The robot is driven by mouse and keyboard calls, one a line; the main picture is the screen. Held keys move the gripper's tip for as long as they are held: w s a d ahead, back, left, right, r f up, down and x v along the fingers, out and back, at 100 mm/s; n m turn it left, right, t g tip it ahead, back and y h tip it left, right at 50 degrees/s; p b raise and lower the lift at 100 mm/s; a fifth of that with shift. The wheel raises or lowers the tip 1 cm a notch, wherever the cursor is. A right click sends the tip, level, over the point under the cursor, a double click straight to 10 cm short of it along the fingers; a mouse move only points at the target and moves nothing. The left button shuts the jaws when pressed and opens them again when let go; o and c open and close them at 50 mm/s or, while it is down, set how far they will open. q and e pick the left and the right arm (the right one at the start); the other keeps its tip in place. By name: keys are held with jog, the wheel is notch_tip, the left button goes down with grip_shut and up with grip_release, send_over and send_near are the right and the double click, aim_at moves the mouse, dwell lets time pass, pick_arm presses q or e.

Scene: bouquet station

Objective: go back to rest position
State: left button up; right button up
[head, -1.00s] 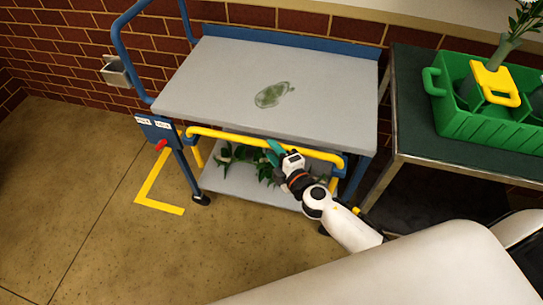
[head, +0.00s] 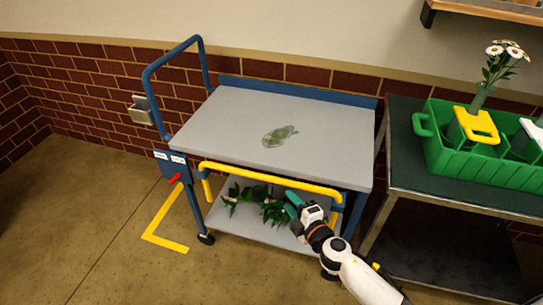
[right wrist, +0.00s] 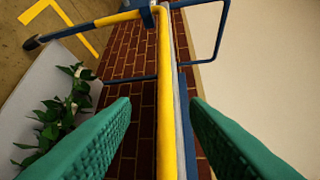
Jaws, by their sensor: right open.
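My right gripper (head: 293,201) is at the front of the cart, just below its yellow push bar (head: 270,174). In the right wrist view its green fingers (right wrist: 160,130) are spread wide, with the yellow bar (right wrist: 166,100) showing between them. I cannot tell whether they touch the bar. The jaws hold nothing. My left gripper is in no view.
A dark table (head: 420,150) at right bears a green crate (head: 480,165) with flowers. Floor at left is clear.

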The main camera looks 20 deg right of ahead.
jog(key=s+d+f+m+g+h+p, duration=0.1)
jog(key=s+d+f+m+g+h, duration=0.25)
jog(key=s+f, duration=0.75)
jog(key=s+d+f+m+g+p, duration=0.2)
jog(key=s+f+m+g, duration=0.35)
jog(key=f, duration=0.95)
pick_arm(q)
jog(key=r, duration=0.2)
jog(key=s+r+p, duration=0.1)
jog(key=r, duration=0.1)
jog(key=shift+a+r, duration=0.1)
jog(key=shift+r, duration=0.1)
pick_arm(e)
jog(key=s+f+m+g, duration=0.2)
jog(key=s+f, duration=0.1)
jog(key=s, duration=0.7)
jog(key=s+a+f+m+g, duration=0.1)
jog(key=s+f+m+g, duration=0.1)
jog(key=s, duration=0.7)
jog(key=s+a+f+m+g, duration=0.1)
jog(key=s+f, duration=0.4)
jog(key=s, duration=0.5)
jog(key=shift+s+f+m+g, duration=0.3)
jog(key=shift+m+g, duration=0.2)
jog(key=shift+m, duration=0.7)
jog(key=shift+a, duration=0.1)
jog(key=shift+c, duration=0.5)
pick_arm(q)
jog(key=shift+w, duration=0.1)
